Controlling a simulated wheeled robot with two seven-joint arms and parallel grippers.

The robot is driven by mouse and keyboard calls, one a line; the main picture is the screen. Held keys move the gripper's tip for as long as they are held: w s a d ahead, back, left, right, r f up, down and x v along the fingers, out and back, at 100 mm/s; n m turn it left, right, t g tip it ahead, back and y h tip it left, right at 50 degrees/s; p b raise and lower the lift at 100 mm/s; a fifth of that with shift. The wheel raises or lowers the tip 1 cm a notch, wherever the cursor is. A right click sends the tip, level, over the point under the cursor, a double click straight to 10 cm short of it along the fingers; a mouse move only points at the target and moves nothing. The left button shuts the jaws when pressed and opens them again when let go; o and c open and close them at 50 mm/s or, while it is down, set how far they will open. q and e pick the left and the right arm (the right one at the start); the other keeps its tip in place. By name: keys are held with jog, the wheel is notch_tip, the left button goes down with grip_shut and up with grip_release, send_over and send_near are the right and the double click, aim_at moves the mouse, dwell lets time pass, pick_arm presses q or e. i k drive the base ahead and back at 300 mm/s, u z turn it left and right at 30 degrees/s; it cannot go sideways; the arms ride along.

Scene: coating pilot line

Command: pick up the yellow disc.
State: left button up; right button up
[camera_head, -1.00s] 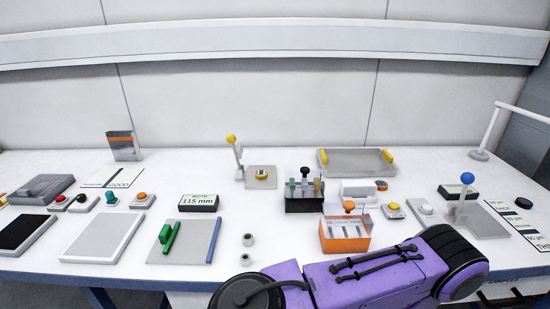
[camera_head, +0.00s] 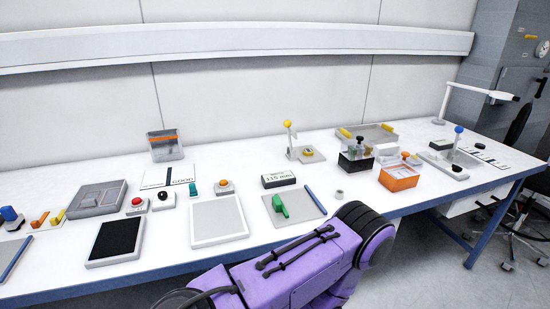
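The yellow disc (camera_head: 308,152) appears as a small yellow round piece on a grey plate, beside a lever with a yellow ball knob (camera_head: 287,123), towards the back of the white bench. It is small in the picture, and its dark surround makes its seating hard to tell. A purple arm link of mine crosses the lower middle of the view, in front of the bench. Neither gripper shows, and no gripper is seen near the disc.
A black box of handled tools (camera_head: 356,162) and an orange box (camera_head: 399,178) stand right of the disc. A display block (camera_head: 279,179) stands in front of it. A grey tray (camera_head: 367,135) lies behind. Bare bench lies left of the lever.

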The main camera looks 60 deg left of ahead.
aim_at(307, 151)
jog(key=k, duration=0.45)
jog(key=u, duration=0.7)
